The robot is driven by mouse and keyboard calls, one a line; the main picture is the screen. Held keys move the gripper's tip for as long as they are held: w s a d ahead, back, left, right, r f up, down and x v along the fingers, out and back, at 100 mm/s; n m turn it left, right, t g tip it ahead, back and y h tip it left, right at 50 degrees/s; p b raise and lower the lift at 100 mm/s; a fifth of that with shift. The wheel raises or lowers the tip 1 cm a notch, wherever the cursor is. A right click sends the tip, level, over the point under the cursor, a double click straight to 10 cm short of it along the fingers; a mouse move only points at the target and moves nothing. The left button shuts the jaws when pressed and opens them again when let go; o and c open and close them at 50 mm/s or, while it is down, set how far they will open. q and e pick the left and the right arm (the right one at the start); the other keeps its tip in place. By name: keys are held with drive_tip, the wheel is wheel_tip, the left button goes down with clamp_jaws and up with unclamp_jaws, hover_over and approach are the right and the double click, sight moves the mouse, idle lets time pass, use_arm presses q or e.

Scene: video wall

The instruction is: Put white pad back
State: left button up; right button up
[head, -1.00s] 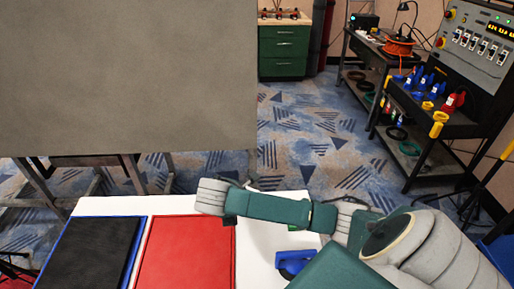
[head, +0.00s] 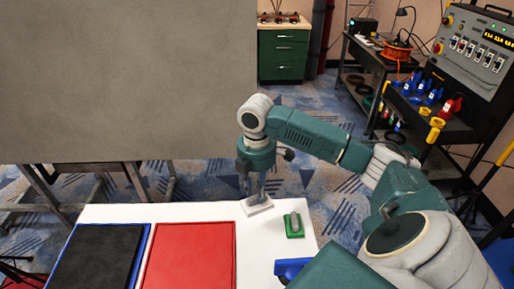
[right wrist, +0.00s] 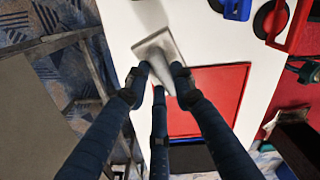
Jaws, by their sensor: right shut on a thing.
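My right gripper (head: 257,190) points down over the far edge of the white table (head: 185,212). It is shut on the white pad (head: 258,206), a small pale block. In the right wrist view my gripper's fingers (right wrist: 160,76) close around the upper part of the white pad (right wrist: 153,46), above the white tabletop. I cannot tell whether the pad touches the table. A green pad with a grey grip (head: 295,230) lies on the table to the right of it. My left gripper is not in view.
A red panel (head: 188,258) and a black panel with a blue border (head: 98,258) lie on the left of the table. A blue object (head: 291,267) is at the near right. A large grey board (head: 125,80) stands behind. A cluttered bench (head: 445,120) is at the right.

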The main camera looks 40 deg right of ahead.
wheel_tip(320, 180, down, 15)
drive_tip(key=shift+s+r+p, duration=0.1)
drive_tip(key=shift+p, duration=0.9)
drive_tip(key=o, duration=0.9)
drive_tip(key=shift+o, duration=0.6)
wheel_tip(320, 180, up, 12)
drive_tip(key=shift+r+b, duration=0.1)
drive_tip(key=shift+b, duration=0.75)
